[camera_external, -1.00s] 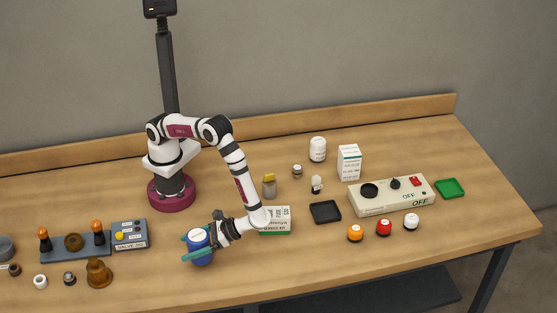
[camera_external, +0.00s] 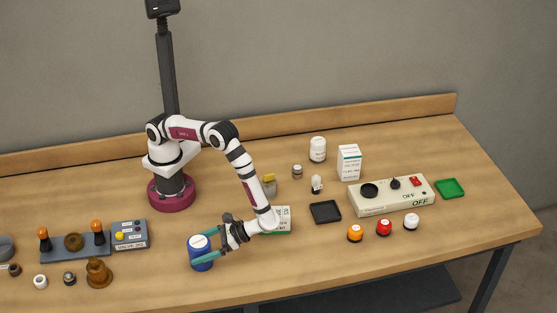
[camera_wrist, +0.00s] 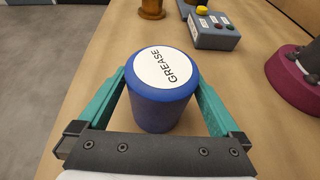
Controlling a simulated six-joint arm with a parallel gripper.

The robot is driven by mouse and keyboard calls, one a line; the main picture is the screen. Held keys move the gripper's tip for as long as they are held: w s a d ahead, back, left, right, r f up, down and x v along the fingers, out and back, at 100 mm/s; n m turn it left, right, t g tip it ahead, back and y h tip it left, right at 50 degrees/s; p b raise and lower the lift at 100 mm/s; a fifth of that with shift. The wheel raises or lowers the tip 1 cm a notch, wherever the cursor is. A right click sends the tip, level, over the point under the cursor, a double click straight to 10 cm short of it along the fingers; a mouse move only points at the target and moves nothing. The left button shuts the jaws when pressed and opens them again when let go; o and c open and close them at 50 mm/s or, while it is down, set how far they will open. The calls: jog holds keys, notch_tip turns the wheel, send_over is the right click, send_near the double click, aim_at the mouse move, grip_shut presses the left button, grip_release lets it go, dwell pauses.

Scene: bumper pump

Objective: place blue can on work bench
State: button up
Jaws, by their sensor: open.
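The blue can (camera_external: 201,255) stands upright on the wooden work bench (camera_external: 330,262), near its front edge. In the wrist view the can (camera_wrist: 160,105) has a white lid marked "GREASE". My gripper (camera_external: 207,248) is open, with its teal fingers on either side of the can's near part. In the wrist view the gripper (camera_wrist: 162,85) shows some room between the fingers and the can's sides. The can's lower near side is partly hidden by the gripper body in the wrist view.
A white-green carton (camera_external: 283,219) lies behind my wrist. A black tray (camera_external: 325,211) is farther right. The bench front between is clear.

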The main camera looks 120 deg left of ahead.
jog(key=v, duration=0.9)
jog(key=s+a+r+m+t+y, duration=0.2)
jog(key=s+a+r+m+y, duration=0.15)
jog(key=r, duration=0.65)
jog(key=s+a+r+m+t+y, duration=0.2)
jog(key=s+a+m+t+y, duration=0.1)
jog(key=s, duration=0.6)
jog(key=s+a+r+m+t+y, duration=0.2)
jog(key=s+a+m+t+y, duration=0.2)
jog(key=s+a+m, duration=0.3)
jog(key=s+a+t, duration=0.1)
jog(key=a, duration=0.2)
jog(key=shift+s+a+r, duration=0.15)
jog(key=shift+s+a, duration=0.1)
jog(key=shift+s, duration=0.15)
